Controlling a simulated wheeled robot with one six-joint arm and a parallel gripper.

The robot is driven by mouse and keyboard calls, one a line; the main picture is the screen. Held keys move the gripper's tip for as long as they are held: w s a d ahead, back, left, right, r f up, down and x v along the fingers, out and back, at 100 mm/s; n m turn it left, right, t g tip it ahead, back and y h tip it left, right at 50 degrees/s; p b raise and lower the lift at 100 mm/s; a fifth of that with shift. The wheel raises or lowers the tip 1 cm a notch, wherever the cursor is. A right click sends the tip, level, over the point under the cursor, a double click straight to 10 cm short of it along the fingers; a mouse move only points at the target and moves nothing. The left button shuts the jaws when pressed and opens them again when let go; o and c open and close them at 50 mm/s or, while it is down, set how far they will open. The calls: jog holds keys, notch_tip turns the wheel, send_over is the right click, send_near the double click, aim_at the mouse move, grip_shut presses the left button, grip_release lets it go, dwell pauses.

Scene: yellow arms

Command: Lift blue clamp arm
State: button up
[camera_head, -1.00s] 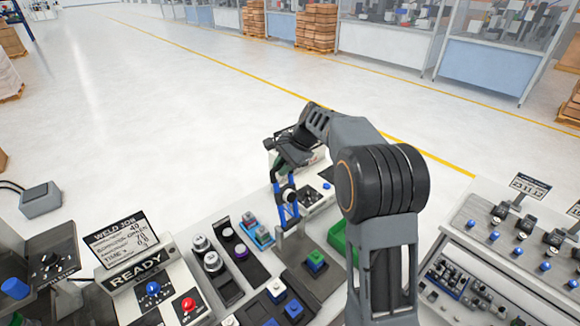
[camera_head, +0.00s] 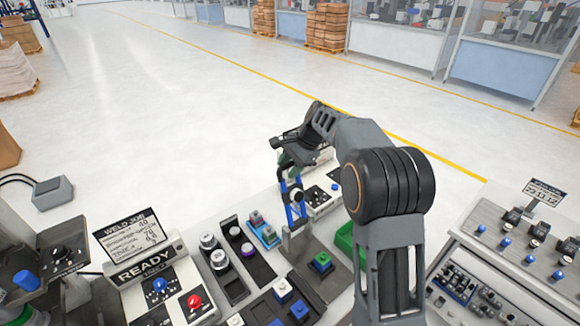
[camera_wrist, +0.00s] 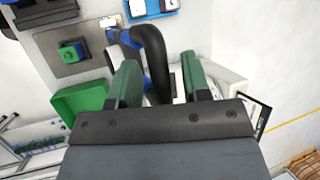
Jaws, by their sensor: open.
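The blue clamp arm (camera_head: 294,213) stands upright on the bench in the head view, with a dark round joint partway up. In the wrist view its blue part (camera_wrist: 128,38) shows near the top, joined to a bent black handle (camera_wrist: 156,62). My gripper (camera_head: 286,168) is over the top of the clamp arm in the head view. In the wrist view my gripper (camera_wrist: 160,72) has its two green fingers apart, with the black handle running down between them. I see no clear contact. The handle's lower end is hidden behind the gripper body.
A plate with a green and blue block (camera_head: 322,262) lies in front of the clamp. A green bin (camera_head: 345,240) is close on the right. A blue tray (camera_head: 264,233) and a READY panel (camera_head: 145,270) are to the left.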

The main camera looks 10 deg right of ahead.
jog(key=b+v, duration=0.1)
jog(key=v, duration=1.2)
jog(key=shift+d+r, duration=0.2)
jog(key=shift+r, duration=0.15)
